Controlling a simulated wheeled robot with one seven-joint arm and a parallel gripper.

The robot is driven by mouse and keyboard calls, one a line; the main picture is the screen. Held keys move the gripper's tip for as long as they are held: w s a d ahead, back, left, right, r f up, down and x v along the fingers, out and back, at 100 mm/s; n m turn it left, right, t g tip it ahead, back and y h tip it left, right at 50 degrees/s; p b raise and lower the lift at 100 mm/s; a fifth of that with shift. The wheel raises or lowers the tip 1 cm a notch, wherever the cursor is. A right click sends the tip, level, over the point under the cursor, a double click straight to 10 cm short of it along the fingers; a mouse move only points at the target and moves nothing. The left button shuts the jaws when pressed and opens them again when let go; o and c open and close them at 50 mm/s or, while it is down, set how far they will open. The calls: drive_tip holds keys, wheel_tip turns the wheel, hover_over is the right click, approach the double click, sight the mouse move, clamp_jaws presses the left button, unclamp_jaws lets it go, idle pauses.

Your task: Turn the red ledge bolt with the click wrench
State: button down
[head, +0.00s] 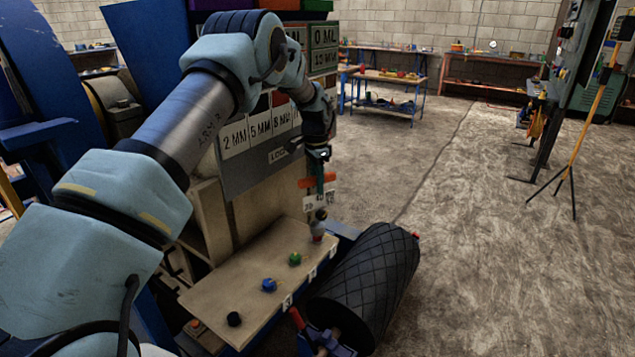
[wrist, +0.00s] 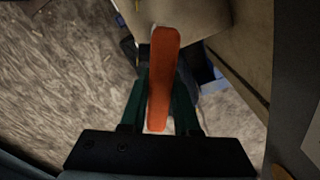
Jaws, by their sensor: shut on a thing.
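My gripper (head: 318,180) is shut on the orange handle of the click wrench (head: 305,183). In the wrist view the orange handle (wrist: 163,75) lies between the green fingers. A small numbered white tag and the wrench's dark lower end hang below the handle. The ledge (head: 235,290) carries a black bolt (head: 234,319), a blue bolt (head: 269,285) and a green bolt (head: 295,259) in a row. The wrench's lower end is over the row's far end, at a dull reddish-brown piece (head: 317,236), likely the red bolt. I cannot tell whether the wrench is seated on it.
A large black ridged roller (head: 370,280) lies right of the ledge. A grey panel with millimetre labels (head: 250,150) stands behind the ledge, close to my arm. A yellow stand (head: 575,140) is at the right. The concrete floor (head: 470,220) between is clear.

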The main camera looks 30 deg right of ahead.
drive_tip(key=shift+f+b, duration=0.55)
drive_tip(key=shift+f, duration=1.05)
idle(0.4)
drive_tip(key=m, duration=0.6)
idle(0.3)
